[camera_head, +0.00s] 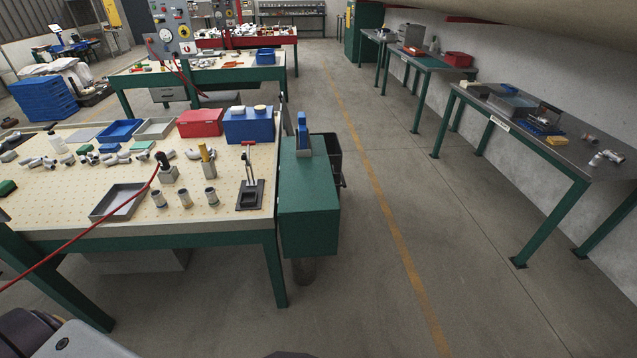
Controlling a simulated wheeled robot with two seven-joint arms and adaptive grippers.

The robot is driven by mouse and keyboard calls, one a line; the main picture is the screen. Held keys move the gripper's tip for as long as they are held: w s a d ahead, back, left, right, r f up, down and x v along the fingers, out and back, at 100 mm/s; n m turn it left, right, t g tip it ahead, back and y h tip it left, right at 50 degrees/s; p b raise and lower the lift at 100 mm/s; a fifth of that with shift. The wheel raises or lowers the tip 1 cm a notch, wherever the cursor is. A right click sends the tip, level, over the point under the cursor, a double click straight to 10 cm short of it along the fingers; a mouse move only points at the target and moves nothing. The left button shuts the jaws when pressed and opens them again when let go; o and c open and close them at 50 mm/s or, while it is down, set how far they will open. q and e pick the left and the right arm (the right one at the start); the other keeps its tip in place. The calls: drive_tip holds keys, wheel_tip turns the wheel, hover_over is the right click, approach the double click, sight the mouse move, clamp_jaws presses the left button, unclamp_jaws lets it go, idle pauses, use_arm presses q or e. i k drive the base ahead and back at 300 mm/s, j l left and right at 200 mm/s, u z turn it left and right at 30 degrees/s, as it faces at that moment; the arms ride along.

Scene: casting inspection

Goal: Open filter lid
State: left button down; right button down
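No part that I can clearly tell to be a filter lid shows in the head view. A green box (309,205) stands at the right end of the near workbench (232,224), with a blue upright part (303,134) on its top. I cannot tell whether this is the filter or whether it has a lid. Neither of my grippers is in view. A grey and dark part at the bottom left corner is probably mine.
The bench holds a grey tray (119,203), a red bin (200,123), a blue bin (249,125), a clamp stand (250,188) and several fittings. A red hose (75,238) crosses the left. Tables line the right wall, including a grey-topped one (540,135). The aisle floor (400,215) is clear.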

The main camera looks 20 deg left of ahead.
sight(312, 181)
drive_tip(key=i+l+u, duration=0.15)
drive_tip(key=l+u, duration=0.7)
drive_tip(key=l, duration=0.15)
drive_tip(key=k+l+u, duration=0.1)
drive_tip(key=l+u, duration=0.35)
drive_tip(key=l, duration=0.7)
